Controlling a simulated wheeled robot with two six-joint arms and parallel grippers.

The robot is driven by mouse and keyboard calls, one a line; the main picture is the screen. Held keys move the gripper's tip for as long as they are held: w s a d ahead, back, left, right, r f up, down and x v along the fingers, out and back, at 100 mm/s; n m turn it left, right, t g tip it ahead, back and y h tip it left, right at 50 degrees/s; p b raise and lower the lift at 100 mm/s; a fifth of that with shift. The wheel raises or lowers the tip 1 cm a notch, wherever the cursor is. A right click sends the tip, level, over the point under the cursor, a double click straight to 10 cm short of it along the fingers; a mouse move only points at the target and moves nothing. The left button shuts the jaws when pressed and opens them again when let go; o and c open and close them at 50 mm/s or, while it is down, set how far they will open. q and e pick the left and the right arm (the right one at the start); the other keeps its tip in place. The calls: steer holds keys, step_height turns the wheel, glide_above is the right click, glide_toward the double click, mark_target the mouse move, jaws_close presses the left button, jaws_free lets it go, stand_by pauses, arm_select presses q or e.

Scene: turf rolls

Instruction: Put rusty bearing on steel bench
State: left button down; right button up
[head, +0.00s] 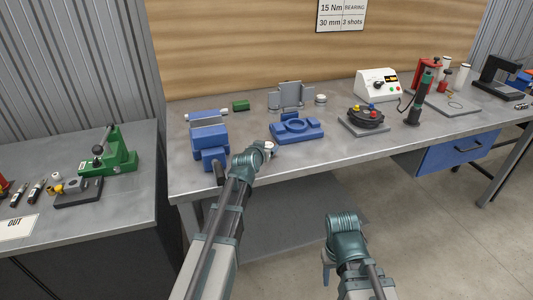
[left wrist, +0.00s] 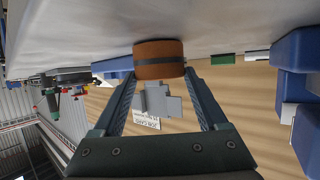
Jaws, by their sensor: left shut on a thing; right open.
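My left gripper (head: 269,150) reaches over the front edge of the grey steel bench (head: 345,148), right of the blue vise. In the left wrist view the fingers (left wrist: 159,77) are shut on a rusty brown, round bearing (left wrist: 158,60). That view is upside down, with the pale bench top (left wrist: 230,25) above the bearing. The bearing is at or very close to the bench surface; I cannot tell whether it touches. In the head view my wrist mostly hides the bearing. My right gripper (head: 328,266) is open and empty, low in front of the bench.
The blue vise (head: 209,138) stands left of my left gripper, and a blue fixture (head: 297,128) lies just behind it. A black round fixture (head: 364,118) and a white control box (head: 377,84) stand further right. The front strip between them is clear.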

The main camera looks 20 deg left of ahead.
arm_select(q)
steer(key=shift+a, duration=0.1)
steer(key=shift+f, duration=0.1)
jaws_free()
steer(key=shift+r, duration=0.25)
steer(key=p+v, duration=0.5)
steer(key=v, duration=0.7)
steer(key=shift+f, duration=0.1)
